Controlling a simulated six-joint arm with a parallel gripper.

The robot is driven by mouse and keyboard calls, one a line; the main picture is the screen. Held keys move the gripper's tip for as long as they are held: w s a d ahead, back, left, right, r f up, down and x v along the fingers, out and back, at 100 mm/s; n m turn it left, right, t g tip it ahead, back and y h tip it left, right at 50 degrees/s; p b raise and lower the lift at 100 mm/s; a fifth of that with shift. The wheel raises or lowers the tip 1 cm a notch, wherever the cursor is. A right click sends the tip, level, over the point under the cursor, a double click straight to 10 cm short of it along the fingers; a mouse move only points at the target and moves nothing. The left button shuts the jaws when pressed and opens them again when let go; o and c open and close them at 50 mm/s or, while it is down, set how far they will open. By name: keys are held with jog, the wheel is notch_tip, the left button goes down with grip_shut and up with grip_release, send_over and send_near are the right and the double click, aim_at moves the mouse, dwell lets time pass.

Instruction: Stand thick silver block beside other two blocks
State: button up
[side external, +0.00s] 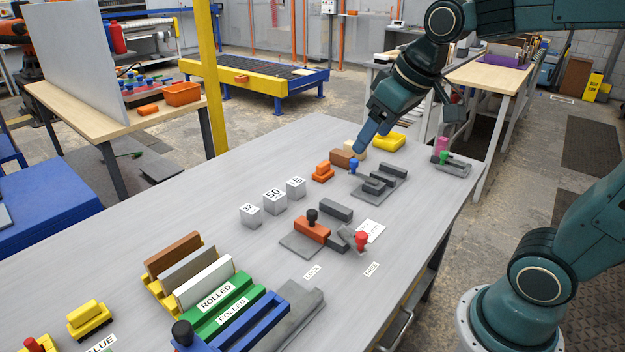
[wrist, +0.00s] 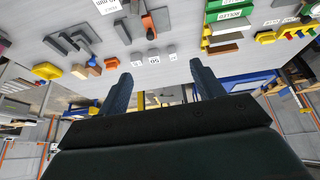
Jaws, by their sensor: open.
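Three silver-grey blocks with number labels stand in a slightly staggered row on the grey table. The left one (side external: 250,215) reads 32, the middle one (side external: 275,201) reads 50 and looks thickest, and the right one (side external: 296,187) appears to read 40. In the wrist view the row lies beyond my fingertips, with the middle block (wrist: 154,56) between its neighbours.
The table behind the numbered blocks is clear.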

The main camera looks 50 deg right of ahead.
jog(key=s+a+f, duration=0.2)
jog(key=s, duration=1)
jog(key=shift+s+f, duration=0.15)
jog(key=shift+f, duration=0.25)
jog(key=shift+c, duration=0.5)
